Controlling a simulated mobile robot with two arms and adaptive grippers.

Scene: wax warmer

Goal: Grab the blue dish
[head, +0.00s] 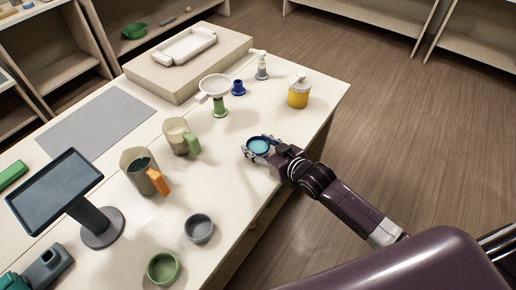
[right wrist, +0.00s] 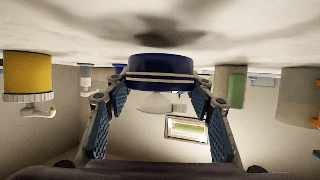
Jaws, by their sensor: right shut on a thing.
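The blue dish (head: 258,145) is a small round dish with a lighter blue inside, near the table's right edge in the head view. It also shows in the right wrist view (right wrist: 160,66), where the picture is upside down. My right gripper (head: 260,148) reaches in from the right and is shut on the dish, one finger on each side of it. The dish looks level and at or just above the table top; I cannot tell if it touches. My left gripper is not in view.
On the table (head: 240,185) stand a yellow jar (head: 298,95), a green-stemmed funnel (head: 219,100), a blue piece (head: 238,88), a green-handled jug (head: 177,137), an orange-handled jug (head: 139,171), a grey bowl (head: 199,229), a green bowl (head: 163,268) and a screen (head: 57,190). Space around the dish is clear.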

